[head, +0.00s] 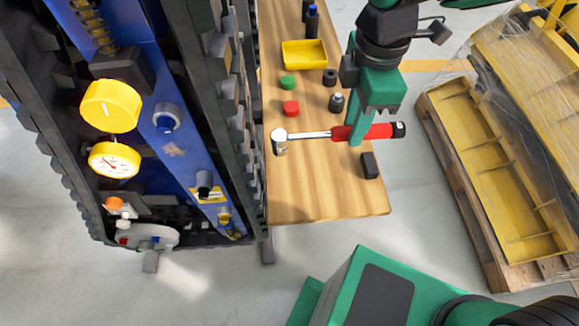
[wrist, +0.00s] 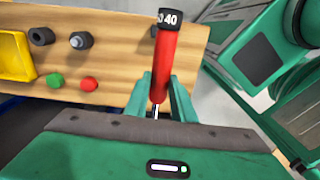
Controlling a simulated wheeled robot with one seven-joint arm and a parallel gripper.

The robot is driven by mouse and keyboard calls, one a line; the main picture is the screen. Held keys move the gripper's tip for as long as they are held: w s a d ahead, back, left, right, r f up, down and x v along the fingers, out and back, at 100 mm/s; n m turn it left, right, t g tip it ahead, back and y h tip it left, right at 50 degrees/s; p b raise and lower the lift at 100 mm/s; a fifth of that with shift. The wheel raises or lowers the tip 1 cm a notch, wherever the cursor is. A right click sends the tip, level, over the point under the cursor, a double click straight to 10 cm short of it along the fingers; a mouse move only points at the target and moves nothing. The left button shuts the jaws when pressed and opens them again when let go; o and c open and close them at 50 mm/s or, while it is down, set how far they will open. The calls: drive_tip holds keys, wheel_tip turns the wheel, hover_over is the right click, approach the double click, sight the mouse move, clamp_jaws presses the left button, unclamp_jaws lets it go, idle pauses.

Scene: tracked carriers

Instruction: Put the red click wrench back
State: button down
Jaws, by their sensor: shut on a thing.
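The red click wrench (head: 308,135) has a chrome shaft, a round silver head at its left end and a red grip with a black end cap at its right. My gripper (head: 354,137) is shut on the red grip and holds the wrench roughly level, over the wooden bench (head: 313,205). In the wrist view the red grip (wrist: 164,65) stands up between my green fingers (wrist: 161,100), with a black cap marked 40 at its end. The shaft and head are mostly hidden there.
On the bench are a yellow tray (head: 304,54), a green cap (head: 287,82), a red cap (head: 291,108), a black ring (head: 330,77), a dark fitting (head: 336,102) and a black block (head: 370,165). A tracked carrier (head: 165,150) stands at left, a pallet (head: 475,190) at right.

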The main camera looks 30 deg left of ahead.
drive_tip(key=shift+s+r, duration=0.1)
drive_tip(key=shift+s, duration=0.05)
drive_tip(key=shift+f, duration=0.25)
wheel_tip(320, 180, down, 10)
drive_tip(key=shift+r, duration=0.2)
drive_tip(key=c, duration=1.5)
unclamp_jaws()
drive_tip(key=shift+r, duration=0.1)
wheel_tip(320, 180, up, 12)
drive_tip(key=shift+f, duration=0.1)
